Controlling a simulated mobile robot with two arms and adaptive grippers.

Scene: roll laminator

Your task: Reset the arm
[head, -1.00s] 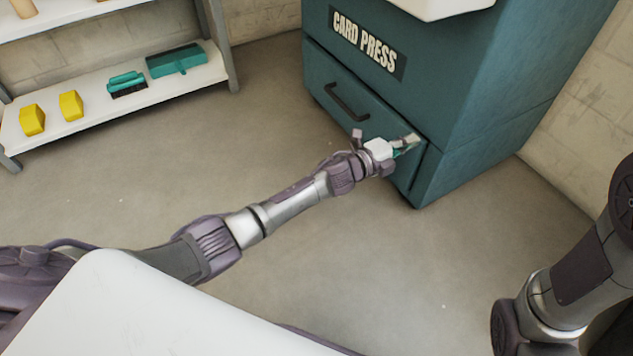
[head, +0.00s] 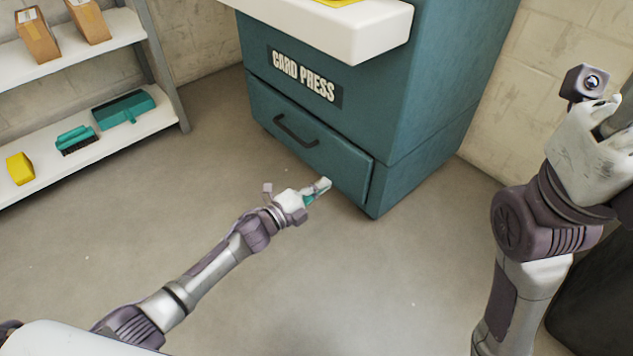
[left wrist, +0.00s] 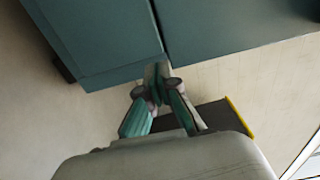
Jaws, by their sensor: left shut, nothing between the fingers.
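My left arm reaches in from the lower left in the head view. Its gripper (head: 319,189) is shut and empty, in front of the lower right part of the teal card press cabinet (head: 440,110) and apart from its drawer (head: 330,155). In the left wrist view the closed fingertips (left wrist: 157,82) point toward the teal cabinet (left wrist: 110,40). My right arm stands raised at the right of the head view. Its gripper (head: 612,118) is partly cut off by the picture edge, so its jaw state is unclear.
A white ledge (head: 350,30) juts from the cabinet above the drawer. At the left a shelf (head: 90,145) holds a teal dustpan (head: 123,110), a brush (head: 76,140), a yellow item (head: 20,169) and cardboard boxes (head: 37,35). The floor between is clear.

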